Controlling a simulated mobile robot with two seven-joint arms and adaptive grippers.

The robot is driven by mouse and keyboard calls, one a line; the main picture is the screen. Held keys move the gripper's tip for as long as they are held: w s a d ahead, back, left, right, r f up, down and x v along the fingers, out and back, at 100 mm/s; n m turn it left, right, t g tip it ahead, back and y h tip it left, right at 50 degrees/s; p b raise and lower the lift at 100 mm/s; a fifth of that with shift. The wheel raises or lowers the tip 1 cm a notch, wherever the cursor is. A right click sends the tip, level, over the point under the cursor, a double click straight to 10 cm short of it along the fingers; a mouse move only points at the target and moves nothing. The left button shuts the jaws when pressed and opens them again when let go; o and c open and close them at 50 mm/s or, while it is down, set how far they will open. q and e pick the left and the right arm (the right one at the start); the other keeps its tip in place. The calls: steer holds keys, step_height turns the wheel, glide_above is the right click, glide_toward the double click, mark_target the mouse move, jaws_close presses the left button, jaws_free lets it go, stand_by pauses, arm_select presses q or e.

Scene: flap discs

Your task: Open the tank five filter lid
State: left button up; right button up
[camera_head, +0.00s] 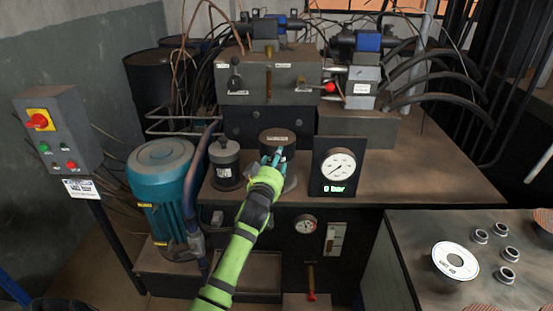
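A dark round cylinder with a flat lid (277,136) stands on the tank top near the middle of the head view. It bears a small label that is too small to read, so I cannot tell its number. My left gripper (277,158), on the green arm, is at the front of this cylinder and covers part of its lower side. I cannot tell whether the fingers touch it or how far apart they are. A second dark cylinder with a knob on top (224,160) stands to its left, apart from the gripper. My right gripper is not in view.
A pressure gauge panel (335,170) reading 0 bar stands close to the gripper's right. A teal motor (163,185) is at left, with a switch box (58,130) beyond. Valve blocks (268,80) stand behind. The tank top (420,175) is clear at right.

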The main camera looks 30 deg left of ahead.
arm_select(q)
steer(key=shift+x, duration=0.85)
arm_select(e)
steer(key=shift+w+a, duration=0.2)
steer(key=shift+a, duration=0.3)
arm_select(q)
steer(key=shift+c, duration=0.4)
jaws_close()
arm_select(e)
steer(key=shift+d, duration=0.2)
